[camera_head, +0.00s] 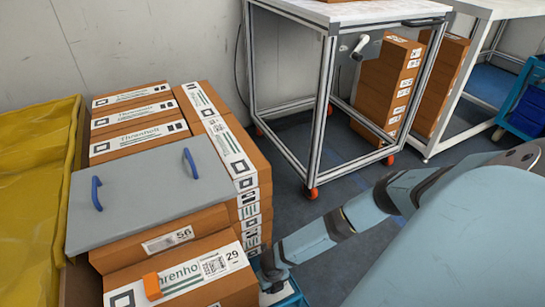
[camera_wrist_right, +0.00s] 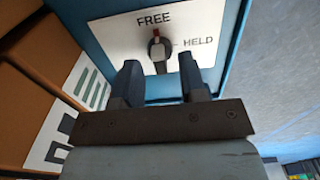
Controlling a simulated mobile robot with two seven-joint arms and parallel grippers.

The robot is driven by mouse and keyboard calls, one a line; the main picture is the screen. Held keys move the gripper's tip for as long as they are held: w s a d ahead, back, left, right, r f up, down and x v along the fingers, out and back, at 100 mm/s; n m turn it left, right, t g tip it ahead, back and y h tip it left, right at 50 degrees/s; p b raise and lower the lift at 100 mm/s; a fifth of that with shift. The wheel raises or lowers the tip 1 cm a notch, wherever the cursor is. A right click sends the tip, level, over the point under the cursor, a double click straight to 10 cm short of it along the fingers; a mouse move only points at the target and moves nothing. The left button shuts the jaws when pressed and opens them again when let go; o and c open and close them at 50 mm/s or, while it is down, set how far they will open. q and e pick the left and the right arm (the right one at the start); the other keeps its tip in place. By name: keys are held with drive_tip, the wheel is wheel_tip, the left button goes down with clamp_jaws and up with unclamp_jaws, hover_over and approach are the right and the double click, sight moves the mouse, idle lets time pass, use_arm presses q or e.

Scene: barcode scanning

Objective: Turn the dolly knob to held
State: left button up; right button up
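The dolly knob (camera_wrist_right: 158,48) shows in the right wrist view on a white plate (camera_wrist_right: 115,35) on the dolly's blue face. Its red mark points up at the word FREE (camera_wrist_right: 154,20); the word HELD (camera_wrist_right: 199,42) stands to its right. My right gripper (camera_wrist_right: 158,68) is open, with one finger on each side of the knob's lower end; I cannot tell whether either touches it. In the head view my right gripper (camera_head: 272,278) is low at the front corner of the box stack, beside the blue dolly (camera_head: 290,296). The knob is hidden there. My left gripper is out of view.
Stacked brown boxes (camera_head: 252,180) carry a grey board (camera_head: 150,190) with blue handles. An orange block (camera_head: 152,286) lies on a front box. A yellow-lined bin (camera_head: 35,190) is at left. A wheeled metal-framed table (camera_head: 322,110) stands behind. The floor between is clear.

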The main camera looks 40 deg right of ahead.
drive_tip(key=shift+f, duration=0.55)
clamp_jaws()
